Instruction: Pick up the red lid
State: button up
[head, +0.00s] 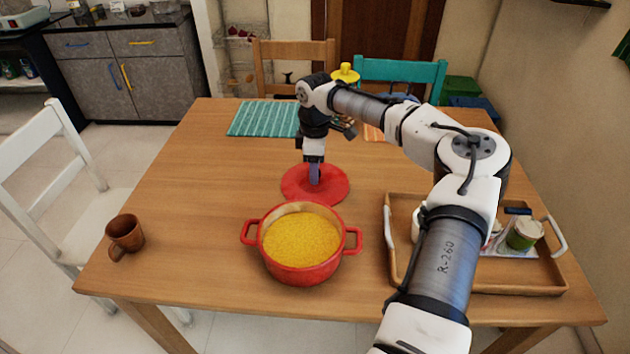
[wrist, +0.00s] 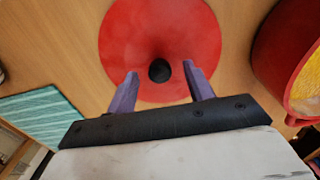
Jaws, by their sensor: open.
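The red lid (head: 328,190) lies flat on the wooden table, just behind the red pot (head: 302,272). In the wrist view the round red lid (wrist: 160,35) has a dark knob (wrist: 159,70) at its middle. My gripper (head: 314,180) points down over the lid. In the wrist view its two purple fingers (wrist: 160,82) are apart, one on each side of the knob. I cannot tell whether a finger touches the lid. In the head view the gripper hides the knob.
The pot, full of yellow grains, stands close in front of the lid. A brown mug (head: 125,233) is at the table's left edge. A wooden tray (head: 395,262) holding jars is at right, partly behind my arm. A teal striped mat (head: 262,118) lies behind. The table left of the lid is clear.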

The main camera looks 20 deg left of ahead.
jog(key=shift+f, duration=1.25)
grip_shut()
jog(key=shift+r, duration=0.1)
